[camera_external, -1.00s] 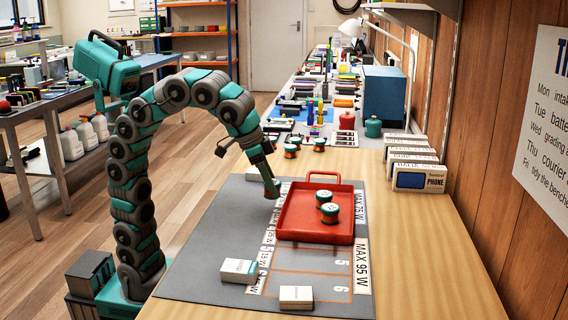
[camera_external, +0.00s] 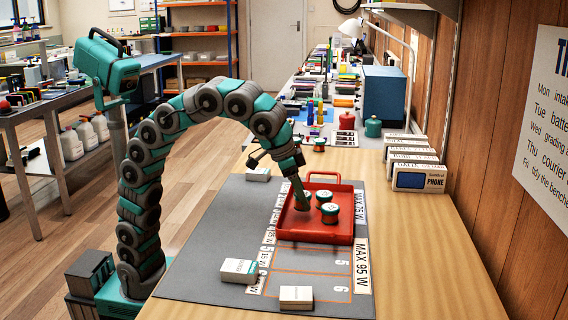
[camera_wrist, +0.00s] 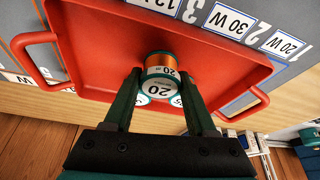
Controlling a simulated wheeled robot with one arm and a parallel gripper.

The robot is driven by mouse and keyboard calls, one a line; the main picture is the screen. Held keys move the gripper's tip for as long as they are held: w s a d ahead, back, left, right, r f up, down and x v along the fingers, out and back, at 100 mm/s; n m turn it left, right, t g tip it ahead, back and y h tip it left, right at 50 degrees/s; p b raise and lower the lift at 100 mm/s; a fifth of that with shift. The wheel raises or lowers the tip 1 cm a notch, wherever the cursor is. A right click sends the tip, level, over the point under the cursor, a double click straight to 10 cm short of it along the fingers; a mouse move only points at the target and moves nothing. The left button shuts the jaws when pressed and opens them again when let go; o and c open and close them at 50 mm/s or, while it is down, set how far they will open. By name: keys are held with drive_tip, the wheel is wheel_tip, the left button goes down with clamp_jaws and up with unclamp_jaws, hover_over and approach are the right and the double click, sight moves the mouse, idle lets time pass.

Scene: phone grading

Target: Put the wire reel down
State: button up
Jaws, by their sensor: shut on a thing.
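A wire reel (camera_wrist: 165,66) with copper-coloured winding and a white label reading 20 is between my fingers in the wrist view. My gripper (camera_external: 302,203) is shut on it, inside the left part of the red tray (camera_external: 284,228). I cannot tell whether the held reel touches the tray floor. Two other green-and-white reels stand in the tray just right of it, one farther back (camera_external: 324,196) and one nearer (camera_external: 330,213). In the wrist view they are mostly hidden behind the held reel and my fingers.
The tray lies on a grey mat (camera_external: 205,262) with wattage labels. Two white boxes lie at the near end (camera_external: 239,270) (camera_external: 296,296), another at the mat's far left (camera_external: 258,174). Phone boxes (camera_external: 420,178) stand at right. A reel (camera_external: 319,145) stands beyond the tray.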

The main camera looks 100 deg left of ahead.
drive_tip(key=shift+f, duration=1)
drive_tip(key=shift+f, duration=0.15)
drive_tip(key=o, duration=1.4)
drive_tip(key=shift+c, duration=0.2)
drive_tip(key=shift+r, duration=0.3)
drive_tip(key=v, duration=1.1)
drive_tip(key=shift+s+r, duration=0.15)
drive_tip(key=shift+r, duration=0.25)
drive_tip(key=shift+d, duration=0.1)
